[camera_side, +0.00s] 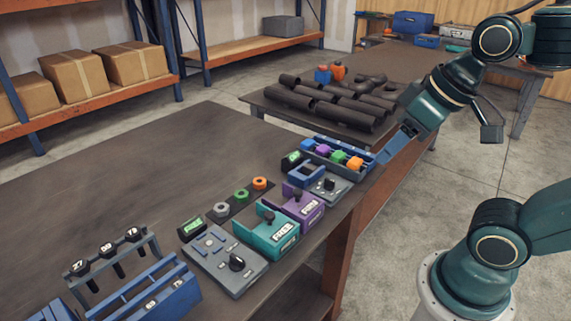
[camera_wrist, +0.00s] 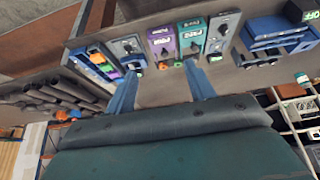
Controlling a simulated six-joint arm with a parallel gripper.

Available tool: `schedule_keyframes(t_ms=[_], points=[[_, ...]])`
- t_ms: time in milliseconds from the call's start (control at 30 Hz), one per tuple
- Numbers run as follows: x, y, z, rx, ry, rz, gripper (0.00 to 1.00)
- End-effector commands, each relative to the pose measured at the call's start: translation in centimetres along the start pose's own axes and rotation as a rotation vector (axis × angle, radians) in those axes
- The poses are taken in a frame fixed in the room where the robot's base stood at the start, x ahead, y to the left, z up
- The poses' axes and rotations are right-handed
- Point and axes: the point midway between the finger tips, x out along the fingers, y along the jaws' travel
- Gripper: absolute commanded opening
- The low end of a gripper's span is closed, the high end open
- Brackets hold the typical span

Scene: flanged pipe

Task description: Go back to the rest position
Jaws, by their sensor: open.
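My gripper (camera_side: 385,155) is at the right in the side view, its blue fingers angled down to the left. It is at the right edge of the workbench (camera_side: 130,165), close to a blue tray (camera_side: 357,172) with several coloured pieces. In the wrist view my gripper (camera_wrist: 160,68) shows two blue fingers spread apart with nothing between them. Whether the fingers touch the tray or bench edge cannot be told from the side view.
A teal device (camera_side: 266,237), a purple device (camera_side: 303,207) and a grey control box (camera_side: 226,259) stand along the bench's right edge. Blue racks (camera_side: 150,298) stand at the front. Dark pipes (camera_side: 340,102) lie on a table behind. The bench's left part is clear.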

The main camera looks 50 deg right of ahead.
Motion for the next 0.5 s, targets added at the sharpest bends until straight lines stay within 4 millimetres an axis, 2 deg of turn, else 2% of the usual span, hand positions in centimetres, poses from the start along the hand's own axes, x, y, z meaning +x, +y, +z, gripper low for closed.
schedule_keyframes(t_ms=[200, 500], points=[[0.11, 0.17, 1.48, -0.001, 0.019, 0.004, 0.54], [0.12, 0.17, 1.50, -0.001, 0.019, 0.004, 0.54]])
